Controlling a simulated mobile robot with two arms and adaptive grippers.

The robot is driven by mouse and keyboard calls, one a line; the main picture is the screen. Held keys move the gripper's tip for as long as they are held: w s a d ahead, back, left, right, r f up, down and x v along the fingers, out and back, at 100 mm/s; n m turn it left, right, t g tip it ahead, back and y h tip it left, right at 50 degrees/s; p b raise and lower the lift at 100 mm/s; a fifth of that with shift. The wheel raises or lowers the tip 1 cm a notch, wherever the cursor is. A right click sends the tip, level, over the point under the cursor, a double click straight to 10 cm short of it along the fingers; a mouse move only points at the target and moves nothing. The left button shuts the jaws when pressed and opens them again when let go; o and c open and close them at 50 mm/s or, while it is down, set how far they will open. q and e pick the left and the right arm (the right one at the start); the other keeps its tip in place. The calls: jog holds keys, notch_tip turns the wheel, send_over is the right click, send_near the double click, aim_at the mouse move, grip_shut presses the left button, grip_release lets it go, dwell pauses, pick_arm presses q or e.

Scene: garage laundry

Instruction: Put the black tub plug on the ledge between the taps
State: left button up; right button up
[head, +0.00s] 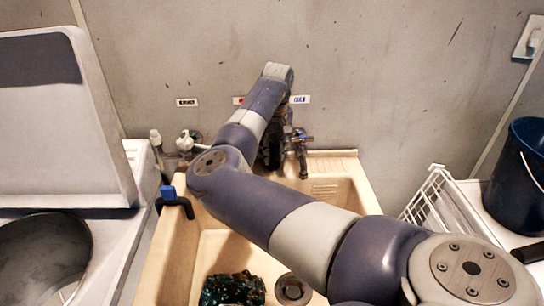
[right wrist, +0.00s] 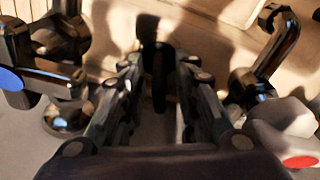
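My right arm reaches over the sink to the back ledge. The right gripper (head: 270,155) is partly hidden behind my own arm in the head view. In the right wrist view, the gripper (right wrist: 160,65) has its fingers apart. The black plug (right wrist: 158,75) shows as a dark upright shape between them, with what look like narrow gaps beside it. It seems to be at the ledge (right wrist: 213,45), but contact is hard to tell. One tap (head: 300,145) is right of the gripper and another (head: 185,142) is left. My left gripper is not in view.
The sink (head: 335,192) holds a dark wet bundle (head: 233,289) beside a drain (head: 293,290). A blue-topped dark hooked thing (head: 175,200) is at its left rim. A white rack (head: 428,205) and dark blue bucket (head: 520,170) stand right; a washer with its lid up (head: 65,125) stands left.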

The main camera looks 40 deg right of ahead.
jog(key=r, duration=0.3)
jog(key=s+r, duration=0.1)
jog(key=r, duration=0.6)
jog(key=shift+s+a+r+b, duration=0.15)
jog(key=shift+a+r+b, duration=0.05)
jog(key=shift+b, duration=0.15)
